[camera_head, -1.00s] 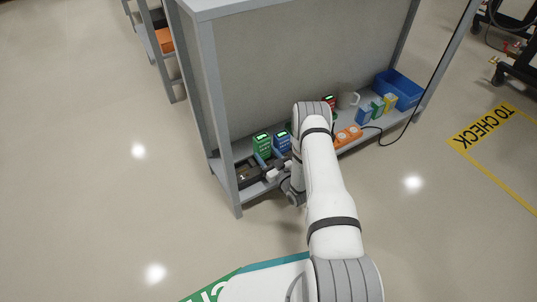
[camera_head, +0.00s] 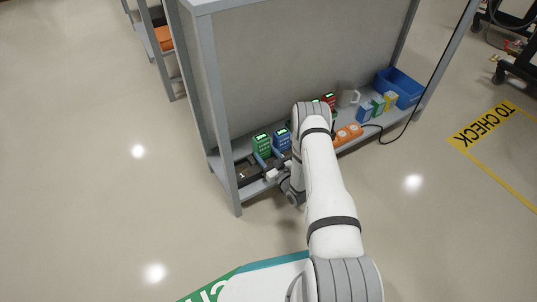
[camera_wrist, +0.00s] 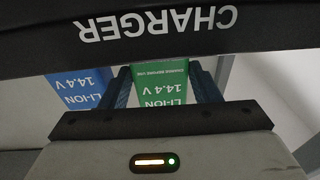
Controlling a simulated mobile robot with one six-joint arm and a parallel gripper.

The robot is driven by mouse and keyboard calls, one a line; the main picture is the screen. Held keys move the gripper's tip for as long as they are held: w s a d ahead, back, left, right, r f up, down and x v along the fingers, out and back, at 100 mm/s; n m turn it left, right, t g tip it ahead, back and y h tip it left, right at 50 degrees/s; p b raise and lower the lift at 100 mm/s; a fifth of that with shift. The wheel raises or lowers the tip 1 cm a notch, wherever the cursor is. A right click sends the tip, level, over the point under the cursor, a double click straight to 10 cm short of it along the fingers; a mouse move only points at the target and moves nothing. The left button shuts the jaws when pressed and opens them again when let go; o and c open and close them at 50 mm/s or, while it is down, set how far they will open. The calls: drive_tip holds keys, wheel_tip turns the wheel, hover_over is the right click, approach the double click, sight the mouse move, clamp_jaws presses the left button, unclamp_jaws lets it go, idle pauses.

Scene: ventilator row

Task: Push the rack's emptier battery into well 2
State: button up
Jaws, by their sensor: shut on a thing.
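A green battery (camera_head: 262,146) stands upright on the low shelf at its left end. In the wrist view the green battery (camera_wrist: 160,84) reads "LI-ION 14.4 V" and sits between my two dark blue fingers. My gripper (camera_head: 268,157) is shut on it; it also shows in the wrist view (camera_wrist: 164,78). A blue battery (camera_head: 282,139) stands just right of it, and in the wrist view it lies to the left (camera_wrist: 76,88). The black charger (camera_head: 247,172) is at the shelf's left end, a "1" showing. Its "CHARGER" edge (camera_wrist: 160,38) crosses the wrist view. Well 2 is not clearly visible.
A red battery (camera_head: 329,98), a mug (camera_head: 347,95), an orange power strip (camera_head: 348,135), small boxes (camera_head: 377,106) and a blue bin (camera_head: 399,87) stand farther right. A black cable (camera_head: 397,141) hangs off the shelf. A grey upright (camera_head: 221,150) borders the charger.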

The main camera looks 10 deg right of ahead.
drive_tip(key=shift+f+b, duration=0.45)
drive_tip(key=shift+f, duration=0.65)
drive_tip(key=shift+c, duration=0.5)
idle(0.3)
drive_tip(key=o, duration=1.6)
drive_tip(key=shift+f, duration=0.1)
